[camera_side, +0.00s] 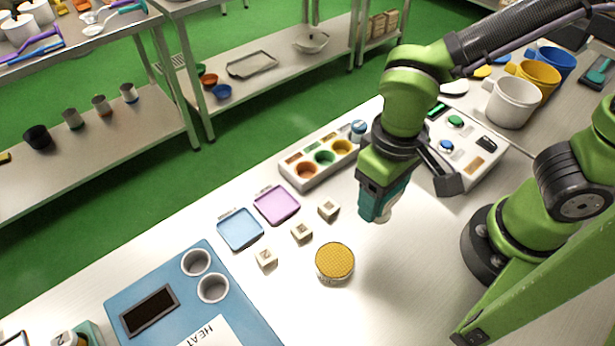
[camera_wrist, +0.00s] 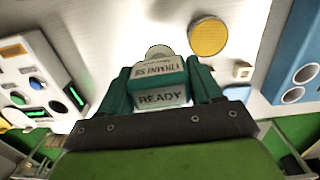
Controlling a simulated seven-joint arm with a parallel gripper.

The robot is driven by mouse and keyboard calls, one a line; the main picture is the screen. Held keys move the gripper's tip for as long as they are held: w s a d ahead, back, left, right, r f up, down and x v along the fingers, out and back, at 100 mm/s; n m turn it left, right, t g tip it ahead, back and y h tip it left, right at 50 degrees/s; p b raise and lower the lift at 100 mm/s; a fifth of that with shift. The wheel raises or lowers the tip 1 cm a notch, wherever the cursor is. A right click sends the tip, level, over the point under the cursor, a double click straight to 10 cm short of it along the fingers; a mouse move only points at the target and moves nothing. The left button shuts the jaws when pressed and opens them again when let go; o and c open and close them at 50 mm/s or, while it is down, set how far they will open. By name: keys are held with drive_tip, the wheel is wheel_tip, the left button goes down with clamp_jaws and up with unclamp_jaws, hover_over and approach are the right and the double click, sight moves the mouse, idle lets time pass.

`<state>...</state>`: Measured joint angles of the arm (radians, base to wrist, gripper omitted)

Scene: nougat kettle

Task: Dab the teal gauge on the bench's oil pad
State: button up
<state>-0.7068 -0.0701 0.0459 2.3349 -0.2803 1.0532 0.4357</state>
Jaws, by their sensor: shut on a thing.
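My gripper (camera_wrist: 160,72) is shut on the teal gauge (camera_wrist: 158,94), a blocky piece with white lettered faces, one reading READY, and a pale rounded end. In the side view the teal gauge (camera_side: 379,205) hangs below my wrist, pale end down, above the bench and clear of it. A round yellow textured pad (camera_side: 335,261) in a shallow tin, which looks like the oil pad, sits on the bench, left of and nearer the camera than the gauge. The pad also shows in the wrist view (camera_wrist: 208,37), beyond the gauge and to the right. The gauge is apart from the pad.
Small pale cubes (camera_side: 302,232) stand between the pad and the blue (camera_side: 240,230) and purple (camera_side: 277,205) trays. A holder with coloured cups (camera_side: 322,158) and a button panel (camera_side: 470,150) lie behind. A blue station (camera_side: 190,300) is at front left. The bench right of the pad is clear.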

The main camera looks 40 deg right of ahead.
drive_tip(key=a+m, duration=0.8)
drive_tip(key=m, duration=0.1)
drive_tip(key=shift+w+a+f, duration=0.1)
drive_tip(key=shift+w+f, duration=0.1)
drive_tip(key=shift+f, duration=1.25)
drive_tip(key=shift+w+a+f, duration=0.1)
drive_tip(key=shift+w+f, duration=0.05)
drive_tip(key=shift+f, duration=1.3)
drive_tip(key=shift+d+f, duration=0.1)
drive_tip(key=shift+f, duration=0.5)
wheel_tip(320, 180, up, 6)
idle(0.5)
